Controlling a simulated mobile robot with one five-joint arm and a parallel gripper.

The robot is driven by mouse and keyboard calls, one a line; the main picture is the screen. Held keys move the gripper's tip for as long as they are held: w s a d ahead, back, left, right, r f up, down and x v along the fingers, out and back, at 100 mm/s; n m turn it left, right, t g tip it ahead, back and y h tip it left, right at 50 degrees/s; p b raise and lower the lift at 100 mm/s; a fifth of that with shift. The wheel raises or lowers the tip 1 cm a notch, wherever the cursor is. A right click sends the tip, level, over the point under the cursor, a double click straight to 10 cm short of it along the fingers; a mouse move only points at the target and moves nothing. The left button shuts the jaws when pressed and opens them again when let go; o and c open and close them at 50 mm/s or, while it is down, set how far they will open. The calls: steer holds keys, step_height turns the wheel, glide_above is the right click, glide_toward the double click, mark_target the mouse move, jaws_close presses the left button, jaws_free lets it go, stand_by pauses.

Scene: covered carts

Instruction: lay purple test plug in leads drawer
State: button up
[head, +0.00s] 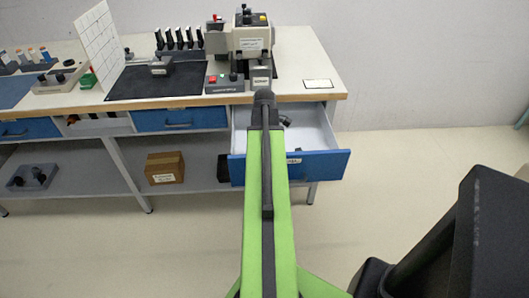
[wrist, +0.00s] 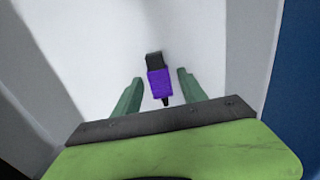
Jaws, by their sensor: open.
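The purple test plug (wrist: 160,84) lies on the pale floor of the open drawer, seen in the wrist view between and a little beyond my fingers. It has a black end and a thin dark tip. My gripper (wrist: 160,88) is open, with one green finger on each side of the plug and clear gaps. The open drawer (head: 319,166) with a blue front and a small label shows in the head view under the bench's right end. My arm hides part of it and my gripper there. A small dark item (head: 285,121) shows inside the drawer.
The workbench (head: 300,75) carries a grey machine (head: 250,38), a black mat (head: 160,82) and a white upright panel (head: 101,40). A closed blue drawer (head: 180,119) is to the left. A cardboard box (head: 165,168) sits on the lower shelf.

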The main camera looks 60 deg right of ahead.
step_height(320, 180, up, 13)
steer(key=p, duration=1.2)
steer(key=shift+f, duration=0.15)
steer(key=w+a+m, duration=0.2)
steer(key=w+a, duration=0.7)
steer(key=a, duration=0.4)
steer(key=w+a+m, duration=0.2)
steer(key=w+a, duration=0.7)
steer(key=a, duration=0.3)
steer(key=w+a+m, duration=0.3)
steer(key=a, duration=2.1)
steer(key=shift+a, duration=0.4)
steer(key=shift+w, duration=0.1)
